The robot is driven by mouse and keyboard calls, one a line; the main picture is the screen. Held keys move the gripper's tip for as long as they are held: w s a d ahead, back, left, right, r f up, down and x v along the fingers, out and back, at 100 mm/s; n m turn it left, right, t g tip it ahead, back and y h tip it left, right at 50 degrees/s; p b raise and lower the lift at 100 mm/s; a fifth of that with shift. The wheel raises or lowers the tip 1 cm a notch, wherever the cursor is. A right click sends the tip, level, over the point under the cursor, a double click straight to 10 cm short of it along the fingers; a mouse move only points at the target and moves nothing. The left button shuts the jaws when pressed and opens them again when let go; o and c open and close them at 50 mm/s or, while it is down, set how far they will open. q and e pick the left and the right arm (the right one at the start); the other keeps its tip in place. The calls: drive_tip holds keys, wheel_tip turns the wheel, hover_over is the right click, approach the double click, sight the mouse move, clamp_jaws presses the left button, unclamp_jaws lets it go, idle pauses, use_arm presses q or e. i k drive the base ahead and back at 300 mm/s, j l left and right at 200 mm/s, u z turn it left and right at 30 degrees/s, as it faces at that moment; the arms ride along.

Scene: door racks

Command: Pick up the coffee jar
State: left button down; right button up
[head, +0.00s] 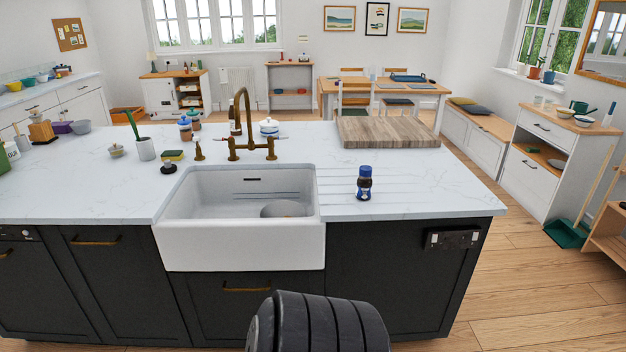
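A small dark jar with a blue lid (364,184), which looks like the coffee jar, stands upright on the white island worktop (420,180). It is right of the sink, near the front edge, with clear worktop around it. Neither of my grippers is in the head view. Only a dark ribbed part, apparently of my own arm, shows at the bottom centre, in front of the island and well below the jar.
The white sink (240,245) holds a grey bowl (284,208). A brass tap (242,125) stands behind it. A wooden board (385,131) lies behind the jar. Two lidded jars (185,129) and a white pot (269,127) stand farther back. Open floor (520,270) lies right of the island.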

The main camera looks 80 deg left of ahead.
sight(365, 181)
drive_tip(key=u, duration=2.3)
drive_tip(key=i+j+u, duration=0.1)
drive_tip(key=j, duration=0.15)
